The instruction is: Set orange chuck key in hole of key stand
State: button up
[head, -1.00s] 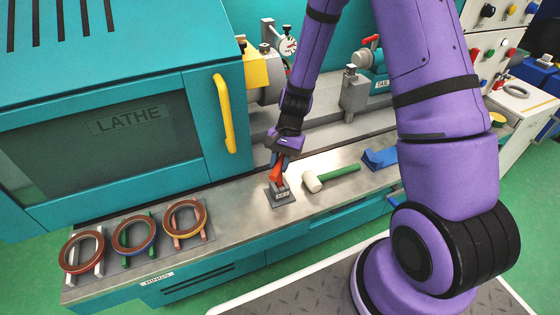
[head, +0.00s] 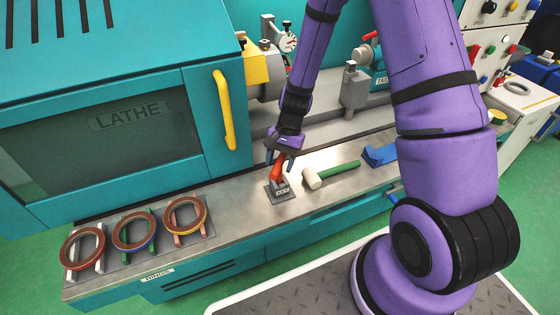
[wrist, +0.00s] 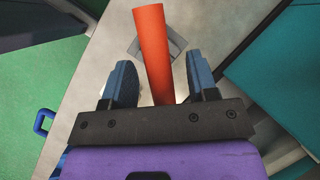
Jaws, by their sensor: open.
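The orange chuck key (head: 277,172) stands at the grey key stand (head: 280,194) on the lathe's front ledge, leaning slightly. In the wrist view the orange key (wrist: 154,52) rises between my fingers with gaps on both sides. The grey stand also shows behind it in the wrist view (wrist: 176,44). My gripper (head: 281,163) is open around the key's upper part, and its blue fingers (wrist: 166,82) do not touch the key. The key's lower end and the stand's hole are hidden, so I cannot tell how deep the key sits.
A mallet with a green handle (head: 338,172) lies close to the right of the stand. A blue block (head: 379,155) is farther right. Several rings on cradles (head: 134,231) stand at the left. The lathe door's yellow handle (head: 224,113) is behind left.

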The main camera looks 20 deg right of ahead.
jog(key=v, duration=1)
jog(key=shift+r, duration=0.4)
jog(key=shift+d, duration=0.15)
jog(key=s+r+n+t+h, duration=0.15)
jog(key=s+r, duration=0.35)
jog(key=r, duration=0.5)
jog(key=s+r+n+t+h, duration=0.1)
jog(key=s+r+n+t, duration=0.2)
jog(key=r, duration=0.7)
jog(key=s+d+r+n+t+h, duration=0.1)
jog(key=s+r+n+t, duration=0.1)
jog(key=s+r, duration=0.2)
jog(key=s+d+r+n+t, duration=0.1)
jog(key=s+r, duration=0.3)
jog(key=s, duration=0.7)
jog(key=shift+s+d+n+t+h, duration=0.3)
jog(key=shift+d+n+t+h, duration=0.05)
jog(key=shift+d, duration=0.15)
